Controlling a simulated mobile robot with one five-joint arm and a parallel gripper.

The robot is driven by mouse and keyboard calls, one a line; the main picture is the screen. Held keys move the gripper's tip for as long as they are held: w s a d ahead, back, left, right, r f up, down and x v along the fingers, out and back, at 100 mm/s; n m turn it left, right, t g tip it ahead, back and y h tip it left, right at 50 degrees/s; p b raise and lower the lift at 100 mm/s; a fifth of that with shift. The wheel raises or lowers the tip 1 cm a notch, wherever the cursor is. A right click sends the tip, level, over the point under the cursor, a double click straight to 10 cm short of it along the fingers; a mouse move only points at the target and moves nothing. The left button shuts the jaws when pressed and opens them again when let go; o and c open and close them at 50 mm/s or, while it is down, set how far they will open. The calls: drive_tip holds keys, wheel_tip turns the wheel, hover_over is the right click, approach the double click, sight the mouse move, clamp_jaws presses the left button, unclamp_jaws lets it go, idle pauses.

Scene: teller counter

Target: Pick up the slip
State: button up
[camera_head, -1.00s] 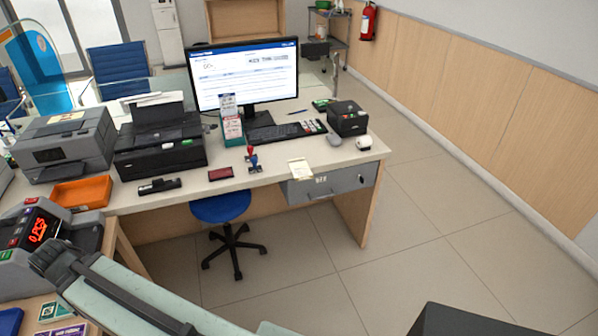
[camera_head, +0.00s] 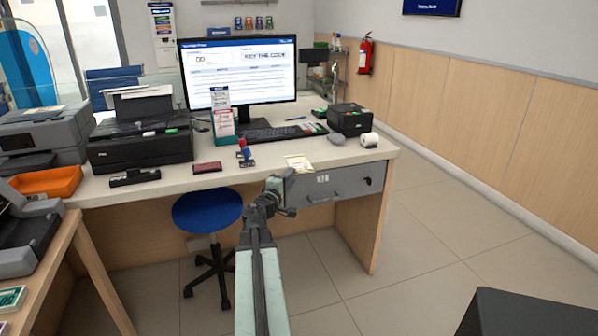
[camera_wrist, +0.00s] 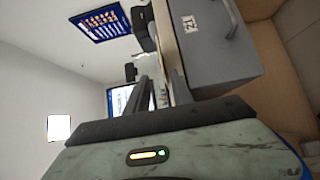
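The slip appears to be a small cream paper (camera_head: 299,162) lying at the front edge of the counter (camera_head: 345,156), above a grey drawer (camera_head: 335,186). My gripper (camera_head: 280,186) is just below and left of the slip in the head view, in front of the counter edge and apparently apart from the paper. I see nothing held in it. In the wrist view the drawer front (camera_wrist: 217,40) is close at the upper right, and the slip cannot be made out surely.
A red-handled stamp (camera_head: 244,152) and a dark red pad (camera_head: 207,167) are left of the slip. A grey mouse (camera_head: 336,138), paper roll (camera_head: 369,140) and black printer (camera_head: 350,120) are to its right. A blue stool (camera_head: 207,210) stands below.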

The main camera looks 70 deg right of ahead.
sight(298, 170)
drive_tip(key=d, duration=0.7)
drive_tip(key=shift+s+d+f+b, duration=0.1)
drive_tip(key=shift+d+f+b, duration=0.15)
drive_tip(key=shift+f+b, duration=0.05)
drive_tip(key=shift+a, duration=0.1)
clamp_jaws()
